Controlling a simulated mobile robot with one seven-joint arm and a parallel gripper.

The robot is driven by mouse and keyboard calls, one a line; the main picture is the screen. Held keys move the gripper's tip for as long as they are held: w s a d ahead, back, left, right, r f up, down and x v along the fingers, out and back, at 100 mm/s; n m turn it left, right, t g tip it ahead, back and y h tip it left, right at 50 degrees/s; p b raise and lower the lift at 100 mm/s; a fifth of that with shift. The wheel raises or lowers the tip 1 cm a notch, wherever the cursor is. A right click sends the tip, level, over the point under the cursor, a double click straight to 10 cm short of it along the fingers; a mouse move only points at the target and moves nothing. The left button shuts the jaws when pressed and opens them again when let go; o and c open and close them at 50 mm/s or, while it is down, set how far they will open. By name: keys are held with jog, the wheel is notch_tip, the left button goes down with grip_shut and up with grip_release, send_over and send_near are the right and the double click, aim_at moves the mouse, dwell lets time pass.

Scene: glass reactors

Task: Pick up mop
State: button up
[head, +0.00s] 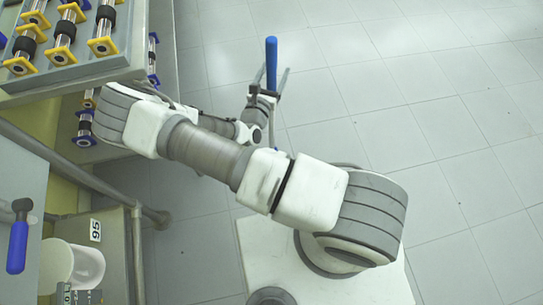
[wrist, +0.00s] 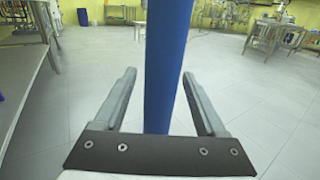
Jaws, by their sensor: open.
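The mop shows as an upright blue pole (head: 271,60) in the head view; its lower part is hidden behind my gripper and arm. In the wrist view the blue pole (wrist: 166,50) runs from the top edge down between the fingers to the gripper's dark palm plate. My gripper (head: 268,82) is open, with one finger on each side of the pole. In the wrist view, gaps show between the pole and both fingers of my gripper (wrist: 160,74). The mop's head is not visible.
A rack of yellow-ended glass tubes (head: 62,42) stands at upper left beside my arm. A blue-handled tool (head: 17,245) and a white container (head: 72,264) are at lower left. Metal stands (wrist: 270,38) are farther back. The tiled floor at right is clear.

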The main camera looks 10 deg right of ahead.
jog(key=shift+w+d, duration=0.25)
jog(key=shift+w, duration=0.15)
grip_shut()
jog(key=shift+r, duration=0.1)
jog(key=shift+r, duration=0.1)
